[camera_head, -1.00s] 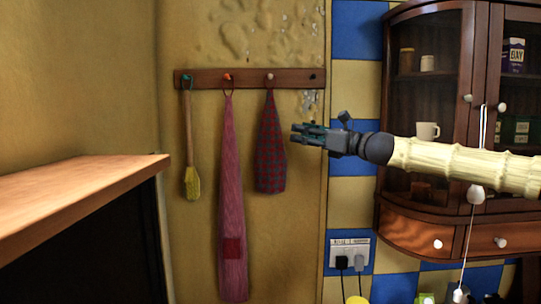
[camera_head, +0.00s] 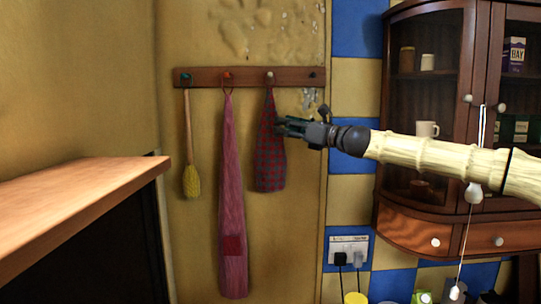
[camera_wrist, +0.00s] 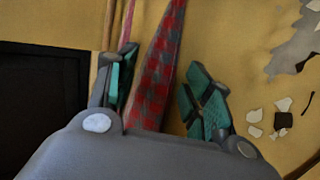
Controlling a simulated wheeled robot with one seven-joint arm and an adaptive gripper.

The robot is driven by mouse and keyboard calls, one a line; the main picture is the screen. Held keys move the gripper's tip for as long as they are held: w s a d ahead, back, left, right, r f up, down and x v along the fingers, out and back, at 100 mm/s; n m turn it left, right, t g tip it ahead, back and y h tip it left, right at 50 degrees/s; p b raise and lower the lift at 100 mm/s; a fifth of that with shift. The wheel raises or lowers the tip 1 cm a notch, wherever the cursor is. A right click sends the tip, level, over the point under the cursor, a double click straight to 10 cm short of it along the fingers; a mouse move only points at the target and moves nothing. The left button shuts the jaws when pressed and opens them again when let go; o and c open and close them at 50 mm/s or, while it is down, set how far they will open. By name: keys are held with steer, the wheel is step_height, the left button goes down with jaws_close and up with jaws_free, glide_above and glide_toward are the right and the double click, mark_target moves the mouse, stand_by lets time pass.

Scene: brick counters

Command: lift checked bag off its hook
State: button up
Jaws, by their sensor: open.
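The checked bag (camera_head: 269,155), red and dark blue-grey, hangs from a hook with a pale knob (camera_head: 270,75) on the wooden rail (camera_head: 215,78). My gripper (camera_head: 282,127) is at the bag's right edge in the head view, at its upper half, below the hook. In the wrist view the bag (camera_wrist: 160,75) runs up between the two teal-padded fingers of my gripper (camera_wrist: 163,90), which are spread apart. The bag's lower part is hidden behind the gripper body there. Whether either finger touches the cloth I cannot tell.
A pink striped apron-like cloth (camera_head: 233,190) hangs just left of the bag, and a yellow brush (camera_head: 191,180) left of that. A glass-fronted cabinet (camera_head: 440,130) stands at the right. A wooden counter (camera_head: 80,200) is at the lower left.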

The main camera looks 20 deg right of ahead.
mark_target(270, 134)
steer(key=shift+p+x, duration=1.15)
steer(key=shift+x, duration=1.25)
steer(key=shift+f, duration=0.2)
steer(key=shift+d, duration=0.1)
steer(key=c, duration=1.1)
